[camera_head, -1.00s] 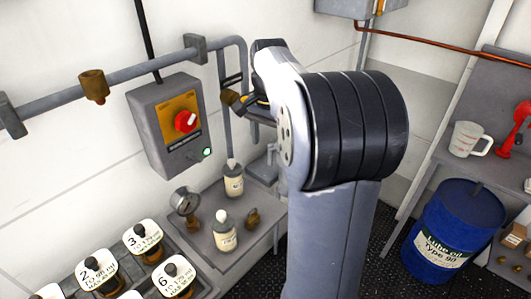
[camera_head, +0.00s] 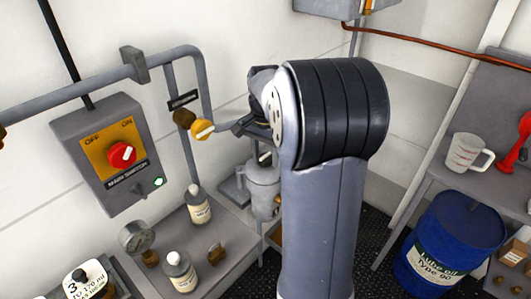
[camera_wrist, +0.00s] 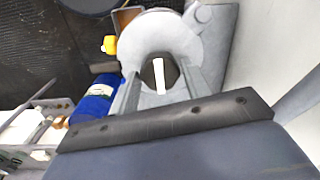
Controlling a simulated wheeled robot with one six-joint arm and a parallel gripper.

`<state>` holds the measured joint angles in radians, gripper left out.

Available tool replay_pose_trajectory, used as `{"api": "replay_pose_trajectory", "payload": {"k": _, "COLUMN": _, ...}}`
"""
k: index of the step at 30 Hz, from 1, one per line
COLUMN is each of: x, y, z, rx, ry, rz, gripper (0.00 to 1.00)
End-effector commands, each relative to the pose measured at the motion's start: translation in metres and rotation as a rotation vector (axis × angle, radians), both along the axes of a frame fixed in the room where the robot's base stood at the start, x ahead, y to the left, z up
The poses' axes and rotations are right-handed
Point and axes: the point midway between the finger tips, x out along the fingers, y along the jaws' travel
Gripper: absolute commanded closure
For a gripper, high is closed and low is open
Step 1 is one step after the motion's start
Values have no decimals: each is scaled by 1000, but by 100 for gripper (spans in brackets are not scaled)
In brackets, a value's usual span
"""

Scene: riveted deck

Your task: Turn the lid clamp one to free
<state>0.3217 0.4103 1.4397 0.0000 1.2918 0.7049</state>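In the wrist view, a dark round knob with a white bar (camera_wrist: 159,76) sits on a round grey lid (camera_wrist: 148,31). I take it for the lid clamp. The bar points nearly straight up in that picture. My gripper (camera_wrist: 160,84) is open, with its two grey fingers apart on either side of the knob; I cannot tell whether they touch it. In the head view, the grey lidded vessel (camera_head: 263,188) stands partly behind my arm, and a dark knob (camera_head: 265,156) shows on its top. My gripper is mostly hidden there.
An orange valve knob (camera_head: 202,130) on the pipe (camera_head: 90,86) is close left of my wrist. A switch box with a red knob (camera_head: 122,154) hangs on the wall. Bottles (camera_head: 198,207) and a gauge (camera_head: 136,237) stand on the bench. A blue drum (camera_head: 450,240) stands right.

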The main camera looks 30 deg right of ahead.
Motion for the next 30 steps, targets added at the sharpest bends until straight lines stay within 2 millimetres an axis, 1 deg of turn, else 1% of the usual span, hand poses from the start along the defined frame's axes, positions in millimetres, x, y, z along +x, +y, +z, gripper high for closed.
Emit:
{"api": "replay_pose_trajectory", "payload": {"k": 1, "x": 0, "y": 0, "z": 0, "rx": 0, "ry": 0, "rz": 0, "gripper": 59}}
{"api": "replay_pose_trajectory", "payload": {"k": 2, "x": 0, "y": 0, "z": 0, "rx": 0, "ry": 0, "rz": 0, "gripper": 61}}
{"api": "replay_pose_trajectory", "payload": {"k": 10, "x": 0, "y": 0, "z": 0, "rx": 0, "ry": 0, "rz": 0, "gripper": 83}}
{"api": "replay_pose_trajectory", "payload": {"k": 20, "x": 0, "y": 0, "z": 1, "rx": -1, "ry": -1, "rz": 46, "gripper": 84}}
{"api": "replay_pose_trajectory", "payload": {"k": 26, "x": 0, "y": 0, "z": 2, "rx": -1, "ry": -1, "rz": 161, "gripper": 84}}
{"api": "replay_pose_trajectory", "payload": {"k": 30, "x": 0, "y": 0, "z": 2, "rx": 0, "ry": 0, "rz": 279, "gripper": 84}}
